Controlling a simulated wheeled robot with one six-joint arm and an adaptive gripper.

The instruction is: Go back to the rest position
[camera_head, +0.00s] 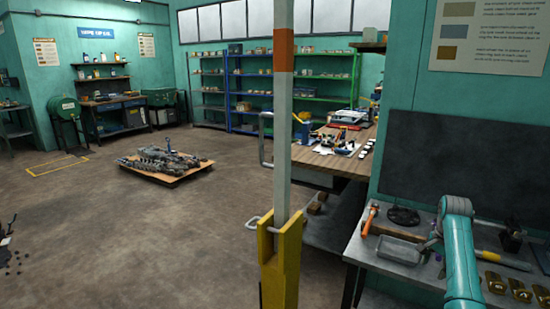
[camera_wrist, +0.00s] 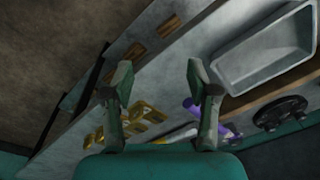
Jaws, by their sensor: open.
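My gripper (camera_wrist: 158,78) shows in the wrist view with its two fingers spread wide apart and nothing between them. It hangs over a grey workbench top. In the head view my teal arm (camera_head: 460,250) stands over the right-hand bench, and the gripper itself cannot be made out clearly there. A grey metal tray (camera_wrist: 265,50) lies right of the fingers in the wrist view; it also shows in the head view (camera_head: 399,251). Brass-coloured pieces (camera_wrist: 142,118) and a purple tool (camera_wrist: 192,106) lie on the bench behind the fingers, partly hidden by them.
The bench also holds a black round stand (camera_head: 403,216), an orange-handled tool (camera_head: 370,218) and a yellow-handled tool (camera_head: 506,260). A pole in a yellow post (camera_head: 281,260) stands left of the bench. A low wooden platform (camera_head: 165,174) carries grey parts; floor around it is clear.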

